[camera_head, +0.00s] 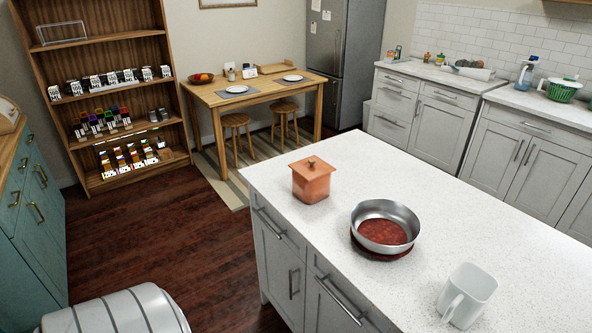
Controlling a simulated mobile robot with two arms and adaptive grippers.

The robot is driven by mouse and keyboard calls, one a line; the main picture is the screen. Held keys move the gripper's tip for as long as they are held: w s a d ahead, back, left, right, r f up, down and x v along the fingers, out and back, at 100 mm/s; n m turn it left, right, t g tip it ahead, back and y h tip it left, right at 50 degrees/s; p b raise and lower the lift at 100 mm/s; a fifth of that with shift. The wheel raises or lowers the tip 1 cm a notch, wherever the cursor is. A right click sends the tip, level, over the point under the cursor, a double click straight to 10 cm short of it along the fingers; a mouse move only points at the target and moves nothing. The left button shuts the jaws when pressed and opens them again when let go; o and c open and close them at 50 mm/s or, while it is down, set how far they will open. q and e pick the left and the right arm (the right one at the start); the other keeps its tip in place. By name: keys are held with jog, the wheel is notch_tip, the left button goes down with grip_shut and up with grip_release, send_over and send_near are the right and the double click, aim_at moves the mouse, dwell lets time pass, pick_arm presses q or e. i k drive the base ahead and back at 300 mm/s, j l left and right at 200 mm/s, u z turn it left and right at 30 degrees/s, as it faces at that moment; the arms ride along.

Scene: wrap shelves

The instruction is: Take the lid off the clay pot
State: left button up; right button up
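The clay pot (311,188) is a square orange-brown pot standing upright on the white island counter, near its far left corner. Its lid (312,167) sits on top of it, with a small knob in the middle. Neither of my grippers shows in the head view, so nothing is seen touching the pot or the lid.
A steel pan (385,224) sits on a dark red round mat on the island (520,270), right of the pot. A white mug (466,295) stands nearer. The counter around the pot is clear. A wooden table (252,98) and shelves (92,70) stand behind.

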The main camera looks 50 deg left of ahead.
aim_at(312, 168)
jog(key=u, duration=1.4)
